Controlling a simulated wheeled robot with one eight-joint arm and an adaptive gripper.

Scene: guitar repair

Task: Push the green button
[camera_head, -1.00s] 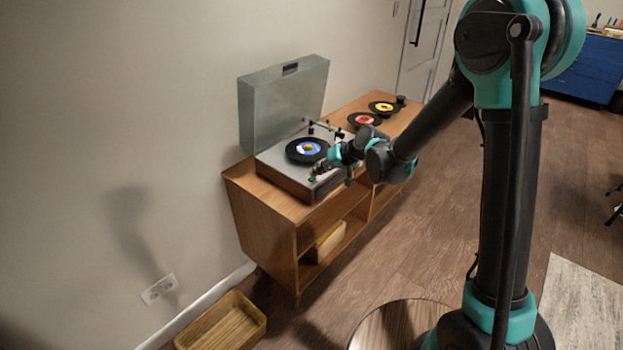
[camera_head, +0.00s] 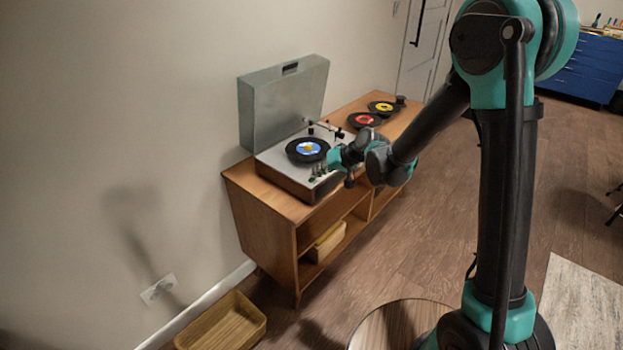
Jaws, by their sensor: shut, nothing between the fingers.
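A record player (camera_head: 284,178) with its grey lid (camera_head: 283,100) raised stands on a wooden cabinet (camera_head: 262,220). A black record with a blue and yellow label (camera_head: 307,149) lies on its platter. My gripper (camera_head: 315,176) is shut and empty at the front right corner of the player, just over or against its top edge. The green button cannot be made out; it is small or hidden by the gripper. I cannot tell whether the fingertips touch the player.
Two more records, one with a red label (camera_head: 364,120) and one with a yellow label (camera_head: 383,108), lie on the cabinet to the right. The tonearm (camera_head: 325,128) stands behind my wrist. A wooden crate (camera_head: 225,322) is on the floor. A wall is behind.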

